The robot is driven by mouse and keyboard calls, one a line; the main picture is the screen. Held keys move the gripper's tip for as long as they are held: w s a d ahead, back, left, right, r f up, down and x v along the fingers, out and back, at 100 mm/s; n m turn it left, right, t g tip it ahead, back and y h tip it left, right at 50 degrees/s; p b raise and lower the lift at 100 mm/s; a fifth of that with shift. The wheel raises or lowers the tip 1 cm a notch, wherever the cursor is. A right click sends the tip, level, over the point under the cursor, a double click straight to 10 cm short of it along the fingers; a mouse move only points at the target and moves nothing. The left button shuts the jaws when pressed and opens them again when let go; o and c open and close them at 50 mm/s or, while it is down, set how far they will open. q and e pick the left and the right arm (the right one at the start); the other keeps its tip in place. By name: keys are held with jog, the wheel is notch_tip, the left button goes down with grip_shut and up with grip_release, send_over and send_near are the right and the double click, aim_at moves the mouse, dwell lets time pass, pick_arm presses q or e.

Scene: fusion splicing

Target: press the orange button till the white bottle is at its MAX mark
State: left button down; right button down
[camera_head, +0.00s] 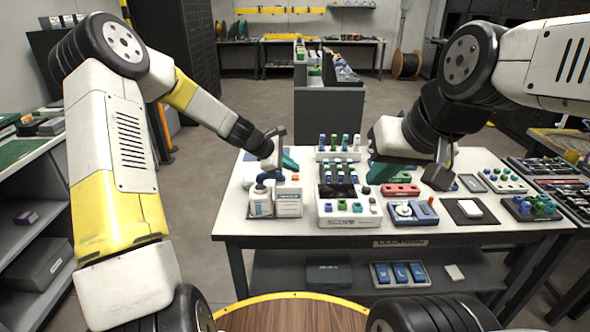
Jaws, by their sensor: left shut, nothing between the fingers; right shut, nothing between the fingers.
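The white bottle (260,204) stands upright at the left end of the table, in front of a white dispenser (289,203) with a label. Its MAX mark and fill level are too small to make out. A small orange button (295,178) shows on top of the dispenser.
The white table (240,226) carries a rack of coloured bottles (339,143), a white holder (348,213), a red block (400,190) and a blue device (427,214). Trays of parts (545,207) lie on the right. A low shelf below holds a blue-filled tray (396,283).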

aim_at(292, 177)
pick_arm(q)
jog(key=shift+f, duration=0.15)
jog(key=shift+f, duration=0.25)
jog(key=shift+f, duration=0.5)
dwell(0.8)
jog(key=shift+r, duration=0.9)
jog(key=shift+r, duration=2.5)
